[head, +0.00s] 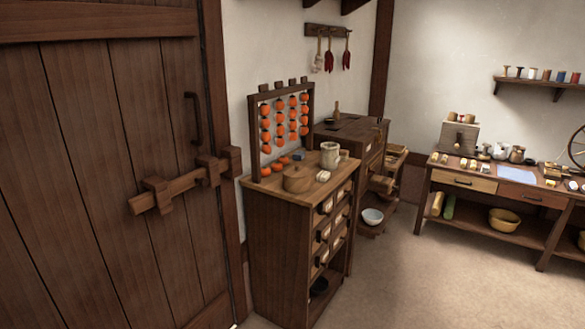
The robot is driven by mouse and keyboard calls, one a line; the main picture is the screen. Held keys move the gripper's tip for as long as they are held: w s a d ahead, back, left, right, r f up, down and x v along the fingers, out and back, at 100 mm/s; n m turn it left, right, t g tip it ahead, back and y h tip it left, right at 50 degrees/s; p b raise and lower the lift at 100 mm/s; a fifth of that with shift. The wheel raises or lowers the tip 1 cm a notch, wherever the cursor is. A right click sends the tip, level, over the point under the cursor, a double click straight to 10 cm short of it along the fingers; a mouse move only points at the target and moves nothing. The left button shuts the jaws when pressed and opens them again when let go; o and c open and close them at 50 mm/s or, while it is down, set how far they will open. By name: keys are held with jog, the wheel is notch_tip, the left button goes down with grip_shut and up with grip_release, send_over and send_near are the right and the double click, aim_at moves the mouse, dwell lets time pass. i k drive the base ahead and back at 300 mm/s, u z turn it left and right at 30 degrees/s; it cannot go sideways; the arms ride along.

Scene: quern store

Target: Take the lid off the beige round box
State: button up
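A round, light-brown wooden box with a lid (297,178) sits on top of the wooden drawer cabinet (265,200), near its front left. It looks like the beige round box; its lid is on, with a small knob on top. It is small in the picture, so the seam between lid and box is hard to tell. My gripper is not in view.
A pale mug-like pot (330,155), small pale pieces (322,176) and a small blue thing (298,155) stand near the box. A rack of orange fruit (280,125) rises behind it. A barred door (110,160) is at left; the floor (390,280) at right is clear.

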aim_at(296, 171)
jog(key=u, duration=0.1)
jog(key=i, duration=1.2)
jog(key=z, duration=0.5)
jog(key=k, duration=0.1)
jog(key=u, duration=2.55)
jog(key=k, duration=0.55)
jog(key=z, duration=0.05)
